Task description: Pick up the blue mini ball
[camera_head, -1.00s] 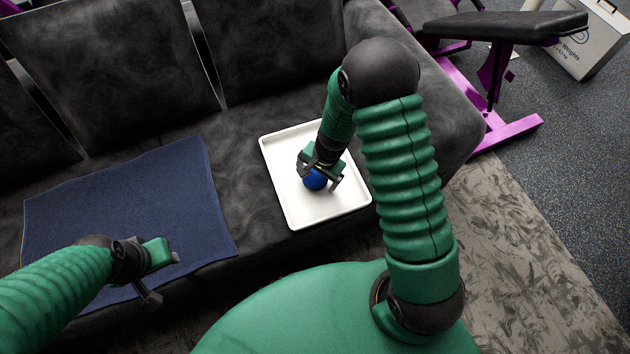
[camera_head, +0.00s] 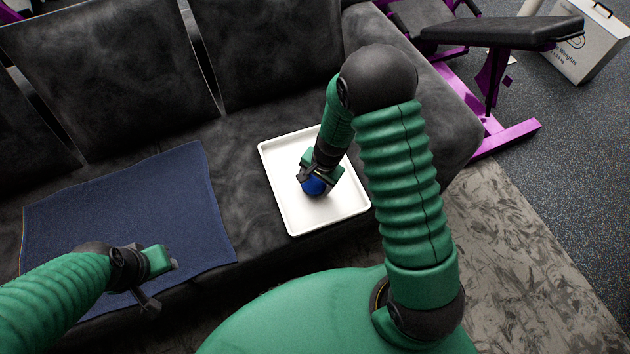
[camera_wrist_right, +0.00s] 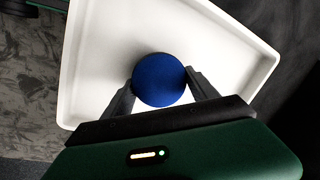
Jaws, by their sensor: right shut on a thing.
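The blue mini ball (camera_head: 313,186) is at the white tray (camera_head: 283,204) on the dark sofa seat. My right gripper (camera_head: 318,181) is shut on the ball. In the right wrist view, the ball (camera_wrist_right: 159,80) sits between the two dark fingers of the right gripper (camera_wrist_right: 160,86), with one finger touching each side. The white tray (camera_wrist_right: 110,50) lies behind it. I cannot tell whether the ball rests on the tray or is slightly above it. My left gripper (camera_head: 162,279) is over the blue cloth at the lower left, empty, with its fingers apart.
A blue cloth (camera_head: 125,210) lies on the sofa seat (camera_head: 235,150) left of the tray. The sofa backrest (camera_head: 270,45) rises behind. A purple-framed bench (camera_head: 500,30) and a white box (camera_head: 592,42) stand at the upper right. The tray around the ball is bare.

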